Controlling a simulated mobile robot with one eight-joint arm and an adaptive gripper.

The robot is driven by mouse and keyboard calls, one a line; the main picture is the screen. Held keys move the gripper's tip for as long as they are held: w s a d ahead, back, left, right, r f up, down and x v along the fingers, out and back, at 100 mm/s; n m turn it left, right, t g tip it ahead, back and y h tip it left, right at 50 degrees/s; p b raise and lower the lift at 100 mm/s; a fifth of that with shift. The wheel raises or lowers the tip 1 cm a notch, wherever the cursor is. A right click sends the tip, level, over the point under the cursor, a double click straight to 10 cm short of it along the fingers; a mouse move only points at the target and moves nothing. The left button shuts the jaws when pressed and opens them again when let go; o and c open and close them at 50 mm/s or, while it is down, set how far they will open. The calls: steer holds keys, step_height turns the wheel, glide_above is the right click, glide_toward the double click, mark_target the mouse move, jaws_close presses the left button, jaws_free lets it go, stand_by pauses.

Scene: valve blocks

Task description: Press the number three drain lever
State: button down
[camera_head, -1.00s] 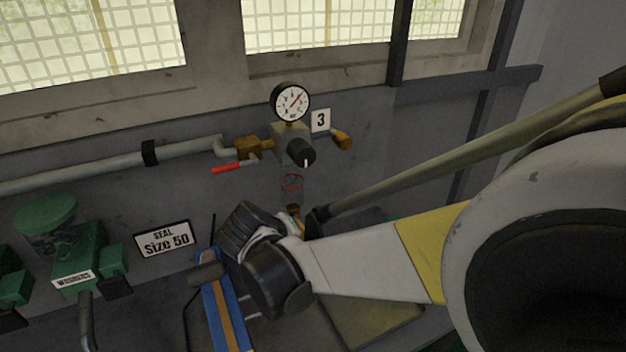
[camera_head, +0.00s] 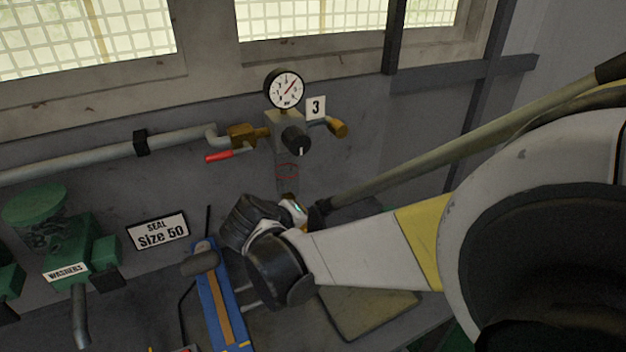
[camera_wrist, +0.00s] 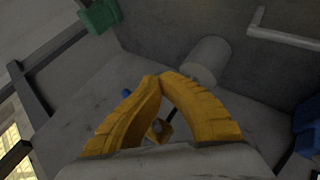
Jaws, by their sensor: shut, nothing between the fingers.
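The number three valve block (camera_head: 287,133) is on the grey wall in the head view, with a round gauge (camera_head: 285,89) on top and a white "3" plate (camera_head: 316,107) beside it. A black knob (camera_head: 296,140) is on its front and a red-handled lever (camera_head: 219,156) is at its left. A brass fitting (camera_wrist: 158,131) and a small blue tip (camera_wrist: 127,92) show by the fingers. I cannot tell which part is the drain lever.
A pipe (camera_head: 100,163) runs left along the wall. Below it are a "Seal size 50" sign (camera_head: 158,231), a green washers dispenser (camera_head: 70,255) and a blue tool (camera_head: 221,300) on the bench. A grey cylinder (camera_wrist: 207,60) shows in the wrist view.

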steer(key=shift+w+d+r+t+h, duration=0.5)
steer(key=shift+d+r+h, duration=0.1)
steer(key=shift+d, duration=0.1)
steer(key=shift+w+r, duration=0.1)
steer(key=shift+r, duration=0.05)
stand_by(0.4)
